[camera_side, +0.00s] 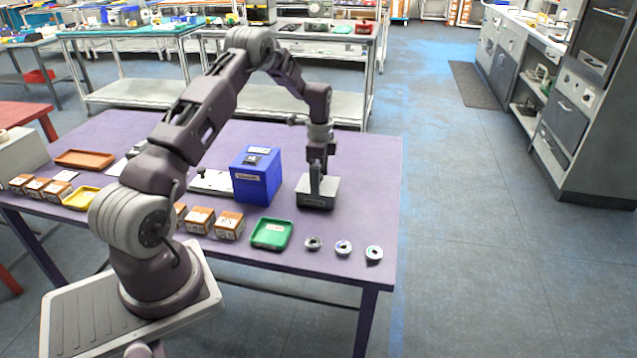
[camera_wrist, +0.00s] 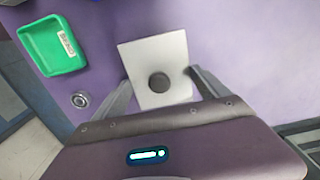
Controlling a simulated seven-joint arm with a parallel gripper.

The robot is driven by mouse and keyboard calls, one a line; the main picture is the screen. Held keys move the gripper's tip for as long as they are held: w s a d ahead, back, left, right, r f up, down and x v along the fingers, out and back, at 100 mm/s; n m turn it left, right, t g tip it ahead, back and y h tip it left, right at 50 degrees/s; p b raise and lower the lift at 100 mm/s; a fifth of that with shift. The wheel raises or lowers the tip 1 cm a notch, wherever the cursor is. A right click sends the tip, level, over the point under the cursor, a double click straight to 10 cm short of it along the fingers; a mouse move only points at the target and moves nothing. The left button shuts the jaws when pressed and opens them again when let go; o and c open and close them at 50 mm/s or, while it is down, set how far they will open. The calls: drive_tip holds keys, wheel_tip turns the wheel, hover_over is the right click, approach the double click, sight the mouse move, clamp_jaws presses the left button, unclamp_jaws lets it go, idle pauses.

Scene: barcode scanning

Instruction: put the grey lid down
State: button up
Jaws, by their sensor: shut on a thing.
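The grey lid (camera_wrist: 155,52) is a light square plate with a dark round knob (camera_wrist: 158,82) in the wrist view. My gripper (camera_wrist: 160,88) is shut on the lid, with one finger at each side in that view. In the side view my gripper (camera_side: 317,184) points down at a low grey box-shaped thing (camera_side: 318,201) on the purple table (camera_side: 375,180). The lid's outline is not distinct from this thing there, and I cannot tell whether a gap lies beneath the lid.
A blue box (camera_side: 257,184) stands just left of my gripper. A green tray (camera_side: 271,234) and three small rings (camera_side: 343,247) lie along the front edge. Small orange-and-white boxes (camera_side: 229,226) stand further left. The table's right side is clear.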

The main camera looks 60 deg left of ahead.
drive_tip(key=r, duration=0.9)
drive_tip(key=shift+w+d+r, duration=0.1)
drive_tip(key=shift+w+r, duration=0.05)
drive_tip(key=shift+w, duration=0.05)
hover_over(372, 206)
drive_tip(key=a, duration=0.1)
wheel_tip(372, 206, down, 3)
drive_tip(key=f, duration=0.7)
drive_tip(key=d+f, duration=0.1)
drive_tip(key=f, duration=0.2)
drive_tip(key=shift+d+f, duration=0.1)
drive_tip(key=shift+f, duration=0.2)
drive_tip(key=shift+f, duration=0.1)
